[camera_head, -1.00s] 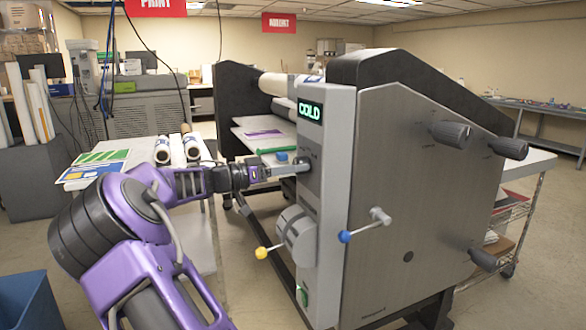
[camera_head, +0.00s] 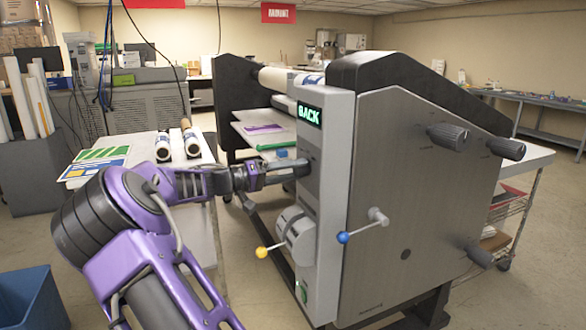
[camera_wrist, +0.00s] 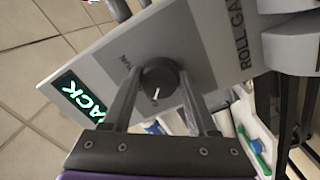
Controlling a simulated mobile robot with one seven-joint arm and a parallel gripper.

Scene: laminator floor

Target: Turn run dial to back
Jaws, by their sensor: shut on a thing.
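The run dial (camera_wrist: 158,82) is a dark round knob with a white pointer mark on the grey panel of the laminator (camera_head: 330,200). The word RUN is printed beside it in the wrist view. My gripper (camera_head: 298,168) reaches the panel from the left, and in the wrist view (camera_wrist: 160,90) its two fingers stand on either side of the dial, shut on it. The lit display (camera_head: 309,115) above the dial reads BACK in green. It also shows in the wrist view (camera_wrist: 82,97).
Below the dial are a round grey housing (camera_head: 296,230), a yellow-knobbed lever (camera_head: 262,252) and a blue-knobbed crank (camera_head: 344,237). A white table (camera_head: 190,190) with rolls and printed sheets stands to the left. A blue bin (camera_head: 35,300) is at the lower left.

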